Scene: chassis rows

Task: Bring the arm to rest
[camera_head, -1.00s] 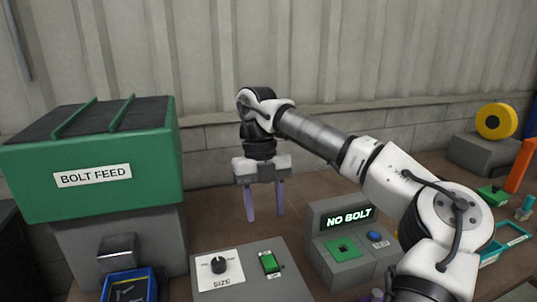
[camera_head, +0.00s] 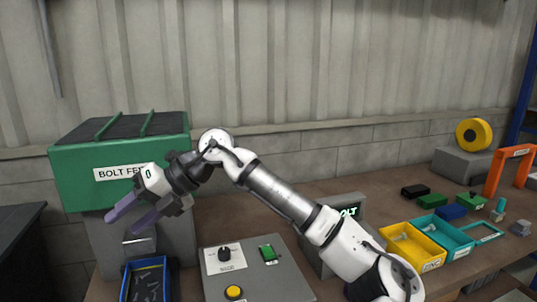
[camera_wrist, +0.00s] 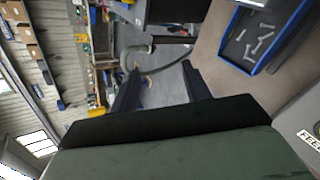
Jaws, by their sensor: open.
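My gripper (camera_head: 133,214) is in the air at the left of the head view, in front of the green bolt feed box (camera_head: 70,185). Its two purple fingers point down and to the left, apart, with nothing between them. My white and grey arm reaches from the lower right up to a bend near the middle, then down to the gripper. In the wrist view, the two dark fingers of my gripper (camera_wrist: 158,85) also stand apart and empty, with floor and workshop behind them.
A blue tray of bolts (camera_head: 126,283) stands below the gripper. The grey control panel (camera_head: 285,288) has a knob, a green switch and a yellow button. My arm partly hides the bolt display (camera_head: 350,212). Yellow (camera_head: 432,268) and teal (camera_head: 462,248) trays stand at right.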

